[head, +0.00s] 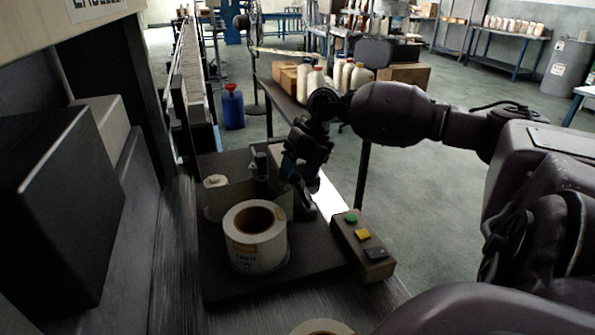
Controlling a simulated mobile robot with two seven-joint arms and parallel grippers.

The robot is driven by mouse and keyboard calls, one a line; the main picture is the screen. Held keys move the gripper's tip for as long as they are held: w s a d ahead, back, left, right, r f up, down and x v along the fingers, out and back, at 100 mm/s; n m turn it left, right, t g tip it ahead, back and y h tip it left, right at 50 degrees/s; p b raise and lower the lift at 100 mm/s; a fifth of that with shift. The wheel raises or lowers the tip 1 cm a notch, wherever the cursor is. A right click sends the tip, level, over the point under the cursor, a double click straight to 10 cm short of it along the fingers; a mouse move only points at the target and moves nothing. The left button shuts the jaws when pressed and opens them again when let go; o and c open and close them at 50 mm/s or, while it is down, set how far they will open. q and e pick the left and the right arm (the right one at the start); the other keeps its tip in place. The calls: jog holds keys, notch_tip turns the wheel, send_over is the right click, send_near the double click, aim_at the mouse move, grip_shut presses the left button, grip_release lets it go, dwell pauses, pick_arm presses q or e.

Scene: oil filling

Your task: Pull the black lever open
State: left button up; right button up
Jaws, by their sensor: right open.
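My right arm comes in from the right, and its gripper (303,190) points down over the dark machine plate (225,285). The gripper is open, with no object visible between its fingers. It is just behind and right of a white roll of labels (256,238). A small dark upright part (260,162), which may be the black lever, stands left of the gripper at the back of the plate. I cannot tell whether the gripper touches it; the gripper hides part of that area. My left gripper is not in view.
A control box (363,247) with green, yellow and black buttons sits right of the plate. A smaller white roll (215,182) stands behind the label roll. A table with white bottles (347,75) and boxes is behind my arm. Dark boxes (60,205) fill the left.

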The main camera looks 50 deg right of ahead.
grip_shut()
jog(key=shift+s+d+r+y+p, duration=0.3)
jog(key=shift+d+y+p, duration=0.2)
jog(key=shift+p, duration=0.15)
jog(key=s+d+f+t+y+p, duration=0.2)
jog(key=s+d+t+y, duration=0.2)
jog(key=d+y, duration=0.3)
jog(key=shift+d+f, duration=0.15)
jog(key=shift+d, duration=0.3)
jog(key=shift+s, duration=0.15)
